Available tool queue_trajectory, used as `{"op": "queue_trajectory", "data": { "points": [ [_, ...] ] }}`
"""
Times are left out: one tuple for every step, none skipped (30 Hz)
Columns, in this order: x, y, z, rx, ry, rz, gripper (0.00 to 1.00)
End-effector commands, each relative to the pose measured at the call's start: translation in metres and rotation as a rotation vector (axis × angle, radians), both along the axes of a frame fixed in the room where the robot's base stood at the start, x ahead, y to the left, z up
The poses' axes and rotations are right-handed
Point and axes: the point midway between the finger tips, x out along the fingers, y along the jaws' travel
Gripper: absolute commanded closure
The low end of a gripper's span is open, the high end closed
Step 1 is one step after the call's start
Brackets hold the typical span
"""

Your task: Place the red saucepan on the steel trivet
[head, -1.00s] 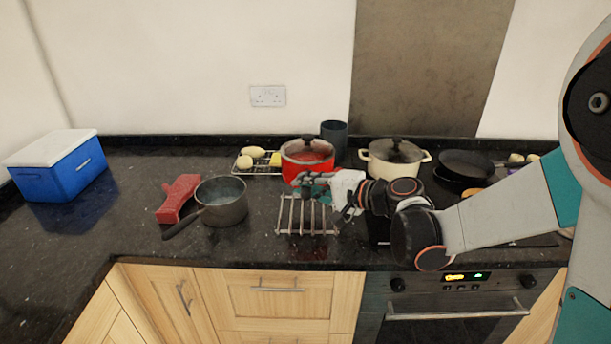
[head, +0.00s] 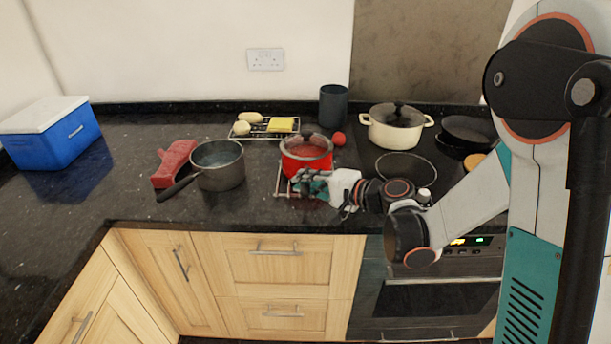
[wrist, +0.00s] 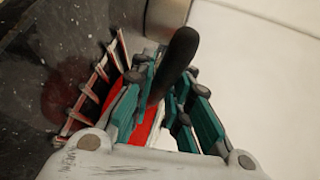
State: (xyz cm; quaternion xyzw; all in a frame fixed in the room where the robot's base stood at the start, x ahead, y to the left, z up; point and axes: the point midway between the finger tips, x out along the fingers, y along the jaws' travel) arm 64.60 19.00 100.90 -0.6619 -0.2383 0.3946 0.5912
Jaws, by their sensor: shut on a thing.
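The red saucepan (head: 306,160) is over the steel trivet (head: 280,181) in the head view. It hides most of the trivet, whose left bars and front edge show. I cannot tell whether the pan touches the bars. My gripper (head: 311,180) is at the pan's near side. In the wrist view my gripper (wrist: 165,90) is shut on the pan's dark handle (wrist: 178,60). Part of the red pan (wrist: 148,122) shows below the fingers, and the trivet's bars (wrist: 95,88) show to the left.
A grey saucepan (head: 222,172) and a red mitt-like thing (head: 174,163) lie left. Behind are a rack (head: 262,132) with food, a dark cup (head: 333,106), a red round thing (head: 339,139) and a cream pot (head: 396,128). A black pan (head: 468,130) stands right.

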Motion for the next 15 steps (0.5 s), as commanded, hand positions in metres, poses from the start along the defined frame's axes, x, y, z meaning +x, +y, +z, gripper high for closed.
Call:
{"op": "queue_trajectory", "data": {
  "points": [
    [0.0006,0.0,-0.0021,0.001,-0.004,-0.001,1.0],
    [0.0004,0.0,-0.0023,0.001,-0.004,-0.001,1.0],
    [0.0004,-0.0001,-0.0021,0.001,-0.004,-0.001,1.0],
    [0.0003,0.0,-0.0018,0.001,-0.004,-0.001,1.0],
    [0.0003,-0.0001,-0.0016,0.001,-0.004,-0.001,1.0],
    [0.0003,0.0,-0.0014,0.001,-0.004,-0.001,1.0],
    [0.0003,0.0,-0.0014,0.001,-0.004,-0.001,1.0],
    [0.0,0.0,-0.003,0.0,0.0,0.0,0.78],
    [0.0,0.0,-0.0029,0.0,0.0,0.0,0.69],
    [-0.0001,0.0,-0.0028,0.0,0.0,0.0,0.64],
    [0.0,0.0,-0.0027,0.0,0.0,0.0,0.64],
    [0.0,0.0,-0.0027,0.0,0.0,0.0,0.64],
    [0.0,0.0,-0.0027,0.0,0.0,0.0,0.64],
    [0.0,0.0,-0.0026,0.0,0.0,0.0,0.64],
    [0.0,0.0,-0.0026,0.0,0.0,0.0,0.64]
  ]
}}
